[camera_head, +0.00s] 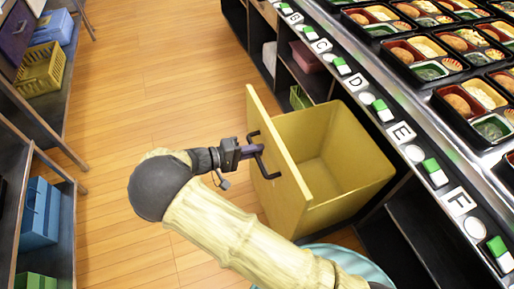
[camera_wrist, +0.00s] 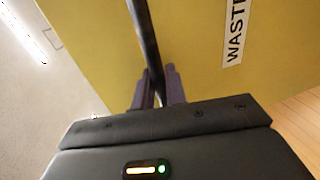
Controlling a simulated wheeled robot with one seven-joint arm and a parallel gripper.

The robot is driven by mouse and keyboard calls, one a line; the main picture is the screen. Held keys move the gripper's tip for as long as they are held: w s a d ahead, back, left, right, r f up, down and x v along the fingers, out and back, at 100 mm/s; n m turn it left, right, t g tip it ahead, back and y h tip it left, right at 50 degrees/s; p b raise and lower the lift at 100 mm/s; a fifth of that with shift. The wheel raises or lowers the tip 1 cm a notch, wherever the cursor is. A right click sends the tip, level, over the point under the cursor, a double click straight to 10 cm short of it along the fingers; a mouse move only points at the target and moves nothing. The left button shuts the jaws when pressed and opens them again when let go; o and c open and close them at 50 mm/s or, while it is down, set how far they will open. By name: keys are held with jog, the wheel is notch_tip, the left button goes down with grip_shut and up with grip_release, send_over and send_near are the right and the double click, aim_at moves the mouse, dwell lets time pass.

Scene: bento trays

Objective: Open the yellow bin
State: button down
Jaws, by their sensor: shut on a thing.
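The yellow bin (camera_head: 347,150) is a drawer-like box under the counter. It stands pulled out, and its open top shows an empty inside. Its front panel (camera_head: 275,165) carries a dark bar handle (camera_head: 257,152). My gripper (camera_head: 258,150) is at the front panel, shut on the handle. In the wrist view, the dark handle (camera_wrist: 146,45) runs between the two purple fingers of my gripper (camera_wrist: 158,85). The yellow panel (camera_wrist: 90,40) fills most of that view and bears a white label (camera_wrist: 236,32) reading "WASTE". Part of the bin's lower side is hidden behind my arm.
The counter (camera_head: 400,145) above the bin bears lettered labels, green-and-white switches and several filled bento trays (camera_head: 480,105). Shelves at the left hold a yellow crate (camera_head: 40,70) and blue boxes (camera_head: 38,212). The wooden floor (camera_head: 165,60) between is clear.

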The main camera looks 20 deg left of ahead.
jog(key=c, duration=1.5)
grip_release()
jog(key=p+v, duration=0.2)
jog(key=v, duration=1.5)
jog(key=shift+a, duration=0.15)
jog(key=shift+s, duration=0.1)
